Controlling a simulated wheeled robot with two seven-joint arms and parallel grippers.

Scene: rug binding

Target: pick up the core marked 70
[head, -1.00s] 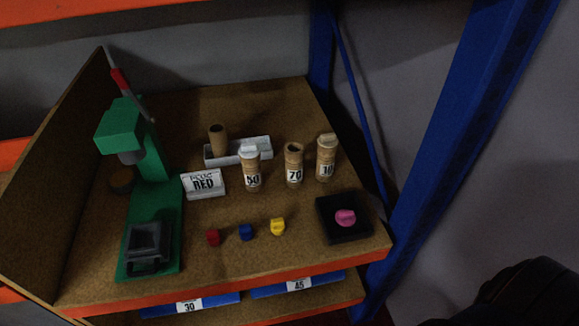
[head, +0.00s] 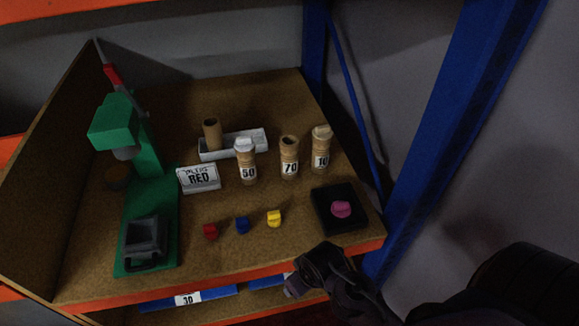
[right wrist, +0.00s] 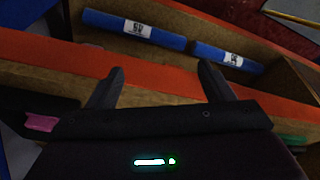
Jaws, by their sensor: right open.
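The core marked 70 (head: 289,158) stands upright on the brown shelf board, its open top showing, between the core marked 50 (head: 246,162) on its left and the core marked 10 (head: 321,149) on its right. My right gripper (head: 300,284) is at the shelf's front edge, in front of and below the cores and apart from them. In the right wrist view its two fingers (right wrist: 160,90) are spread with nothing between them, over the orange shelf edge. My left gripper is in neither view.
A black tray (head: 323,221) holds a pink piece (head: 341,209). Red (head: 210,231), blue (head: 242,225) and yellow (head: 274,218) plugs sit near the front. A green press (head: 150,200), a RED sign (head: 199,179) and a white tray (head: 255,140) with a plain core (head: 212,134) stand further left.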

